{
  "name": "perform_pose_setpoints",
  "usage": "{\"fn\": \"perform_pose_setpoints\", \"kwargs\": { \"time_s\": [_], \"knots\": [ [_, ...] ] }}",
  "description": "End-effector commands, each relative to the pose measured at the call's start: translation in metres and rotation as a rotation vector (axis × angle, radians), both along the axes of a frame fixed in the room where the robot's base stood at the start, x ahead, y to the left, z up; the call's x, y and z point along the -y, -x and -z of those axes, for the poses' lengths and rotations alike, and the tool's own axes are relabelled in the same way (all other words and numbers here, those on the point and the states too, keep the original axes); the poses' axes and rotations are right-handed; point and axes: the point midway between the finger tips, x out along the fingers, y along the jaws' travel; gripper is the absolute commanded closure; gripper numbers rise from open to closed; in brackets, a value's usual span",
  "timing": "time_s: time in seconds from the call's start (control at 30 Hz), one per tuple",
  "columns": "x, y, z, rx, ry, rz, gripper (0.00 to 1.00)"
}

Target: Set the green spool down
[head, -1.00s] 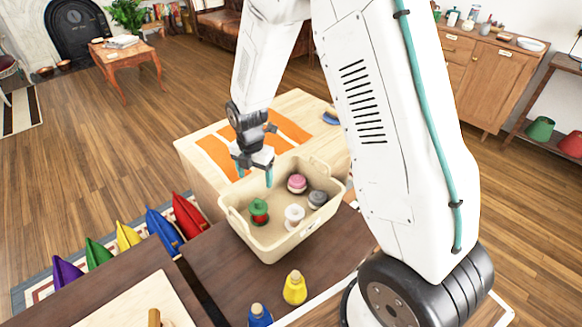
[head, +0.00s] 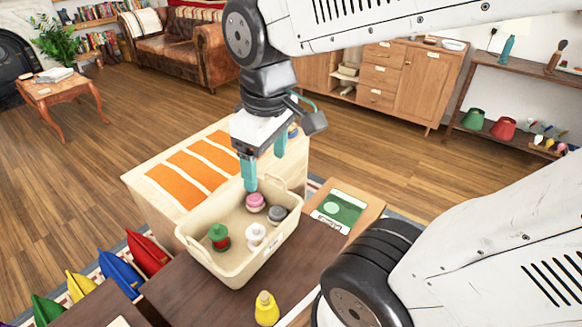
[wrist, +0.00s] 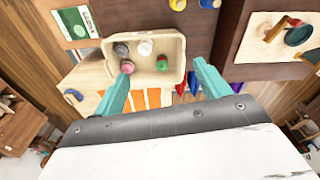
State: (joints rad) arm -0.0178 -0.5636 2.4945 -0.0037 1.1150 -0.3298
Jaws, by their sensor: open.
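The green spool (head: 219,237) stands in the left part of a cream bin (head: 235,268), with red showing on it. The green spool also shows in the wrist view (wrist: 162,63), inside the bin. My gripper (head: 265,172) is above the far side of the bin, with its teal fingers apart and nothing between them. It is clear of the green spool, which sits lower and to the left in the head view. In the wrist view the open fingers (wrist: 160,85) frame part of the bin from above.
A pink spool (head: 255,202), a grey spool (head: 277,213) and a white spool (head: 256,234) share the bin. A yellow peg-shaped piece (head: 266,308) stands in front. An orange-striped cloth (head: 190,178) lies behind. A green card (head: 340,209) lies right of the bin.

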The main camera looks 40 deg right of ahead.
Motion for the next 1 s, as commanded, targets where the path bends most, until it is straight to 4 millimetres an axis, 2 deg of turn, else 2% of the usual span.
{"fn": "perform_pose_setpoints", "kwargs": {
  "time_s": [0.03,0.1,0.2,0.3,1.0],
  "knots": [
    [0.001,0.015,-0.005,0.012,-0.008,0.080,0.25],
    [0.002,0.032,-0.008,0.016,-0.018,0.179,0.25],
    [0.002,0.048,-0.010,0.019,-0.029,0.282,0.25],
    [0.005,0.056,-0.010,0.020,-0.034,0.335,0.25],
    [0.005,0.057,-0.010,0.019,-0.035,0.351,0.25]
  ]
}}
